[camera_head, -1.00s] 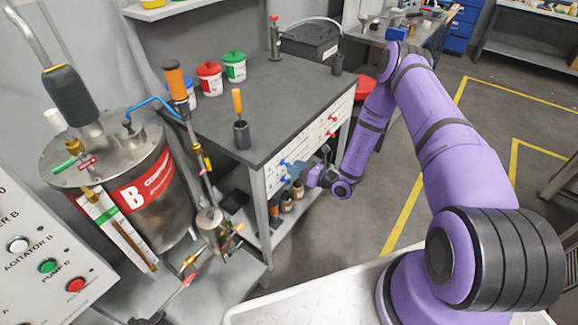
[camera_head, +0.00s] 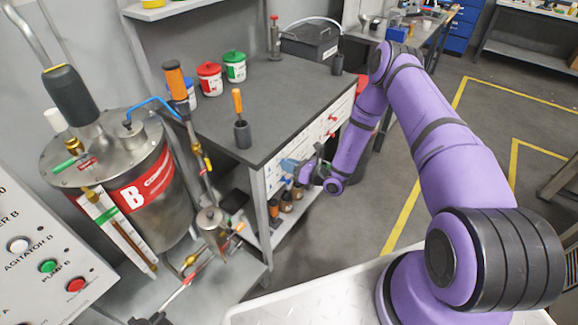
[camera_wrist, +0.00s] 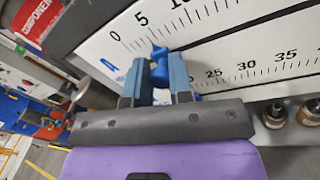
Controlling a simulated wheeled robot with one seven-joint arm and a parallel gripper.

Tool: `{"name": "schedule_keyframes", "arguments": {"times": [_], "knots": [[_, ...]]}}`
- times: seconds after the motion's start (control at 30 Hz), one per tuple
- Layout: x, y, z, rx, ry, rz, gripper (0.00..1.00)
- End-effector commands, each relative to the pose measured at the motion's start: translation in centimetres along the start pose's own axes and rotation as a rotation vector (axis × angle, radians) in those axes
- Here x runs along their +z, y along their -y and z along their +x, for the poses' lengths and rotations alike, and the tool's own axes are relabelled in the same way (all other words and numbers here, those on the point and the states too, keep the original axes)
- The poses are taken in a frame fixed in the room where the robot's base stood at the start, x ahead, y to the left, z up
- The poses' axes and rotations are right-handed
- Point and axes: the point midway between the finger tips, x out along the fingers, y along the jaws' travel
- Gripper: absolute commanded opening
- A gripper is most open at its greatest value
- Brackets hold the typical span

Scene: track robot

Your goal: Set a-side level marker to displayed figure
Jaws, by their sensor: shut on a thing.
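A white panel (camera_head: 310,143) with printed scales is on the side of the dark-topped bench. In the wrist view, the panel (camera_wrist: 215,40) shows an upper scale starting 0, 5, 10 and a lower one reading 25, 30, 35, with a blue A label (camera_wrist: 110,64). A blue marker (camera_wrist: 158,51) lies near the low end of the upper scale; its exact reading is partly hidden by my fingers. My gripper (camera_wrist: 160,70), with blue fingers, is shut on this marker. In the head view, my gripper (camera_head: 296,167) is at the panel's left part.
Red markers (camera_head: 332,119) sit farther right on the panel. Several brown bottles (camera_head: 286,204) stand on the shelf below. A steel tank (camera_head: 140,185) marked B and a button panel (camera_head: 45,255) are at the left. The floor right of the bench is open.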

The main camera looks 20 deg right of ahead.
Motion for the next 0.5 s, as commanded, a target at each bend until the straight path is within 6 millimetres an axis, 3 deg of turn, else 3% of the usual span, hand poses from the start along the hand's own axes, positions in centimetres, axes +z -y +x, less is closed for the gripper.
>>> {"name": "schedule_keyframes", "arguments": {"times": [0.3,0.5], "knots": [[1.7,4.2,-0.8,-0.003,0.001,-0.002,0.00],[1.9,4.8,-0.8,0.000,-0.001,0.000,0.00]]}}
